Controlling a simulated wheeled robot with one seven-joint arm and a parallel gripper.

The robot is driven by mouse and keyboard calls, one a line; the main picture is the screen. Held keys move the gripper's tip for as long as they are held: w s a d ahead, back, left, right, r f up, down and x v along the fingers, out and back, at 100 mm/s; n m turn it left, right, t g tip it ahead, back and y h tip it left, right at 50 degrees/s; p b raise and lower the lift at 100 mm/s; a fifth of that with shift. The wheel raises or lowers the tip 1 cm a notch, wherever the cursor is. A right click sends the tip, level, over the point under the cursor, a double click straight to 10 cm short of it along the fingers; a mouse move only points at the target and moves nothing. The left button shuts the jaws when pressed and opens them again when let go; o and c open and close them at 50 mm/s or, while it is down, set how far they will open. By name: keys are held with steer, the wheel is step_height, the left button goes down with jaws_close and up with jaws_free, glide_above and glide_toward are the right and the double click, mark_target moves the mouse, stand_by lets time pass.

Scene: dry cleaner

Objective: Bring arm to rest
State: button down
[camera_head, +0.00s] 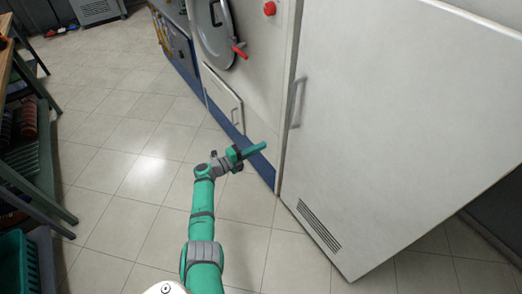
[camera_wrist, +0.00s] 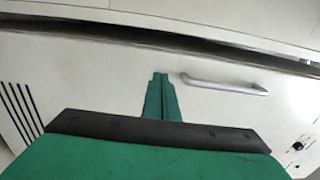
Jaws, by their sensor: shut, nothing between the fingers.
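My gripper (camera_head: 256,149) is at the end of my green arm, which reaches forward over the tiled floor in the head view. Its fingers are together and empty, pointing right toward the white cabinet. In the wrist view the closed green fingers (camera_wrist: 160,98) point at a white panel with a metal handle (camera_wrist: 225,84). The fingertips appear just left of that handle in the picture. I cannot tell the exact gap to the panel.
A large white door (camera_head: 400,110) with a vertical handle (camera_head: 297,102) and a vent stands at right. A white machine with a round hatch (camera_head: 213,35) and a red-handled lever (camera_head: 240,50) is behind. A shelf with a green crate (camera_head: 18,262) stands at left. Floor between is clear.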

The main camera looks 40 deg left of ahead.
steer(key=shift+v, duration=1.2)
steer(key=shift+s, duration=0.15)
